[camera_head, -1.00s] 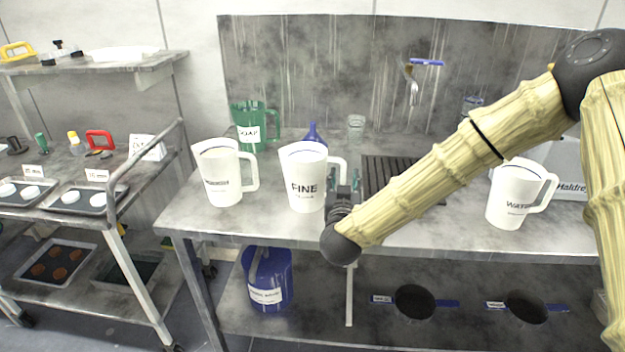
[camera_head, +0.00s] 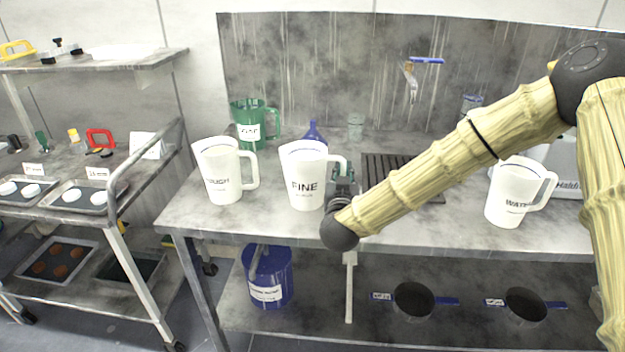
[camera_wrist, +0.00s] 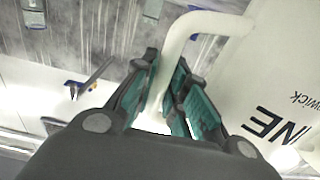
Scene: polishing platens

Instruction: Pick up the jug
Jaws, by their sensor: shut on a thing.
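A white jug marked FINE (camera_head: 303,178) stands upright on the grey bench, near its front edge. In the wrist view the jug's body (camera_wrist: 275,70) fills the right side, and its handle (camera_wrist: 185,40) runs down between the teal finger pads. My gripper (camera_head: 343,180) is at the jug's right side in the head view and is shut on the handle. The wrist view shows my gripper (camera_wrist: 168,95) with a pad on each side of the handle. I cannot tell whether the jug's base is clear of the bench.
A white jug marked ROUGH (camera_head: 222,172) stands to the left, a green SOAP jug (camera_head: 250,122) behind it. A blue bottle (camera_head: 313,133) is behind the FINE jug. A WATER jug (camera_head: 516,192) stands right of my arm. A black drain rack (camera_head: 385,168) lies behind my forearm.

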